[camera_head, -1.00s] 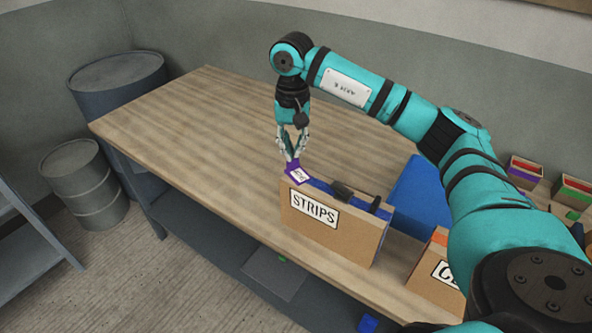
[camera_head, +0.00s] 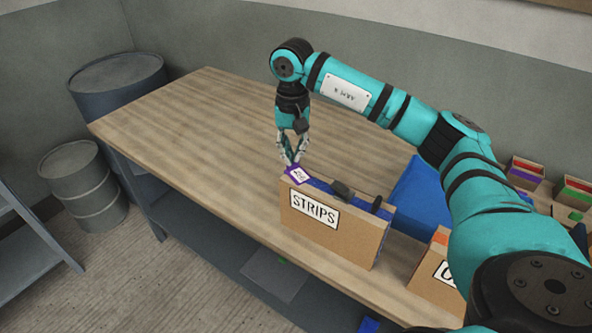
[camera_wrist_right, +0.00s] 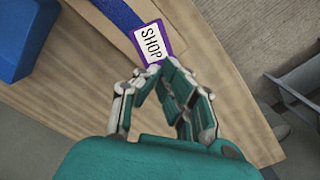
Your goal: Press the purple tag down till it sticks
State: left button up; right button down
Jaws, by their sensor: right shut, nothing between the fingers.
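The purple tag (camera_head: 298,175) has a white face and lies at the left end of the top of the cardboard box labelled STRIPS (camera_head: 345,236). My left gripper is not in view.
A blue bin (camera_head: 422,192) stands behind the STRIPS box. Another cardboard box (camera_head: 432,271) stands to its right, partly behind my arm. Small coloured boxes (camera_head: 525,174) sit at the far right. The left of the wooden table (camera_head: 190,125) is clear.

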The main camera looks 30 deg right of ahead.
dwell(0.4)
jog(key=shift+r+p, duration=2.4)
jog(key=shift+r, duration=1.1)
jog(key=shift+f, duration=0.1)
